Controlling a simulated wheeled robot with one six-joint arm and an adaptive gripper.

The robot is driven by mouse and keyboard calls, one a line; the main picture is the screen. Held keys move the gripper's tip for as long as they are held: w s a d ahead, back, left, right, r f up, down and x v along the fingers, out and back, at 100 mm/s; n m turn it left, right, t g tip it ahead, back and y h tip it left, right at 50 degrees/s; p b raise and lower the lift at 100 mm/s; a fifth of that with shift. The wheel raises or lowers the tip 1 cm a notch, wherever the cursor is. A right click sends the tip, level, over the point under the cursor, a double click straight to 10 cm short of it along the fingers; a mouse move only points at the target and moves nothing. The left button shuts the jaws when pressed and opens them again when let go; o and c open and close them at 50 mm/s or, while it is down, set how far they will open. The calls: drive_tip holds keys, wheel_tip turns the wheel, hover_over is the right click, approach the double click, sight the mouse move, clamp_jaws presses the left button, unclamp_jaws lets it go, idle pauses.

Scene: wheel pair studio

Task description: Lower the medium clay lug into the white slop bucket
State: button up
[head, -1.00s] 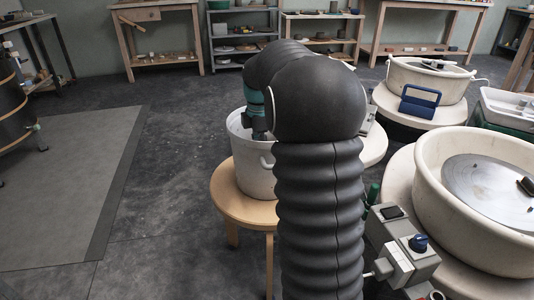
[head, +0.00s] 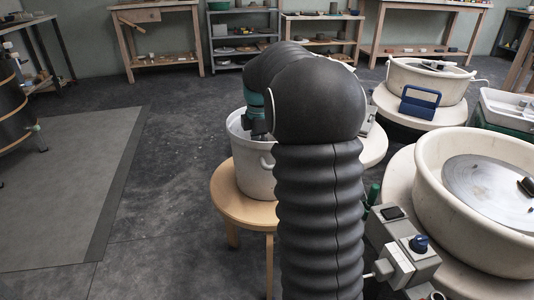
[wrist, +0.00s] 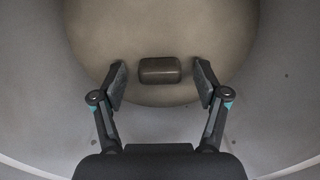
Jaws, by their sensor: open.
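The white slop bucket (head: 254,176) stands on a round wooden stool, partly hidden behind my arm in the head view. In the wrist view I look down into the bucket (wrist: 270,110), with its grey inner wall around a round tan bottom. My gripper (wrist: 161,78) is inside the bucket, its two fingers spread apart. The medium clay lug (wrist: 160,70), a small dark brown block with rounded edges, lies between and slightly beyond the fingertips, with a gap on each side. It appears to be on the bottom. My fingertips are hidden in the head view.
The wooden stool (head: 233,205) carries the bucket. Open grey floor (head: 165,170) lies to the left.

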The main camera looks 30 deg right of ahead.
wheel_tip(320, 180, up, 12)
drive_tip(key=s+a+r+m+t+p, duration=0.2)
drive_tip(key=s+a+r+m, duration=0.2)
drive_tip(key=s+a, duration=0.3)
drive_tip(key=s+a+f+m+t+p, duration=0.1)
drive_tip(key=s+a+f+m+p, duration=0.1)
drive_tip(key=s+m, duration=0.4)
drive_tip(key=s+a+f+m+t+p, duration=0.2)
drive_tip(key=s+a+m, duration=0.4)
drive_tip(key=s, duration=0.9)
drive_tip(key=shift+a+f+t+p, duration=0.3)
drive_tip(key=shift+a+f+p, duration=0.2)
drive_tip(key=shift+a+f, duration=0.35)
drive_tip(key=shift+d, duration=0.1)
